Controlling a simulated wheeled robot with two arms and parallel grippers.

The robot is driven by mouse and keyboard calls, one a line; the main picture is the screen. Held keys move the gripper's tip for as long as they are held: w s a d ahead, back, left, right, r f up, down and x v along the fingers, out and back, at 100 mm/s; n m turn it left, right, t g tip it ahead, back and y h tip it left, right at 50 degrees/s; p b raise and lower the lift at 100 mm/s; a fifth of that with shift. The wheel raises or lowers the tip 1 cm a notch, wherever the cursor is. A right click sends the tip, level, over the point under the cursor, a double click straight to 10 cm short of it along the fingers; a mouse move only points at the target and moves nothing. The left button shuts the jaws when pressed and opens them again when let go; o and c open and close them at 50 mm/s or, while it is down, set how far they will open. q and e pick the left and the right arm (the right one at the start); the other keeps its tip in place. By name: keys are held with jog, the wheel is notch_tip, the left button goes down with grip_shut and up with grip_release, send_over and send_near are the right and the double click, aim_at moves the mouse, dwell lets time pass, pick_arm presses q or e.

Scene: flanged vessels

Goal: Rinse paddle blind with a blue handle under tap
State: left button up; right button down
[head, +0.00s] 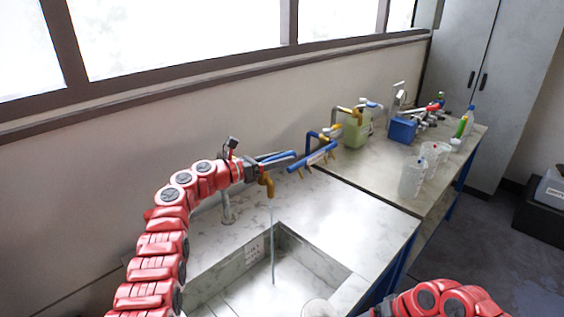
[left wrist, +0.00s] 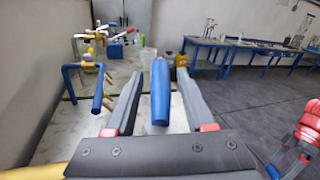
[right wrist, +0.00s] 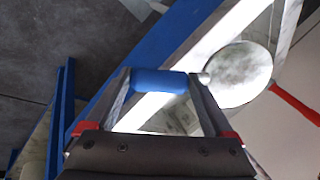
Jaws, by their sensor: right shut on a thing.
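The paddle blind's blue handle (right wrist: 158,82) is clamped between the fingers of my right gripper (right wrist: 160,92). Its round grey disc (right wrist: 240,73) points right in the right wrist view. The disc also shows at the bottom edge of the head view (head: 318,308), near the sink's front rim and apart from the water. The brass tap (head: 267,182) runs a thin stream (head: 272,245) into the sink (head: 255,290). My left gripper (head: 285,156) is open at the tap; a blue lever (left wrist: 160,95) lies between its fingers with gaps on both sides. My right gripper is hidden in the head view.
A blue rack (head: 312,157) with brass hooks stands behind the tap. A greenish container (head: 356,130), a blue box (head: 402,129) and clear beakers (head: 412,180) stand on the far worktop. The counter right of the sink (head: 345,215) is clear.

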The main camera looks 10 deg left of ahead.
dwell(0.3)
notch_tip(320, 180, down, 2)
jog(key=shift+f+b, duration=0.2)
jog(key=shift+b, duration=1.05)
pick_arm(q)
jog(key=v, duration=1.2)
pick_arm(e)
jog(key=shift+f, duration=0.1)
pick_arm(q)
jog(key=shift+w, duration=0.1)
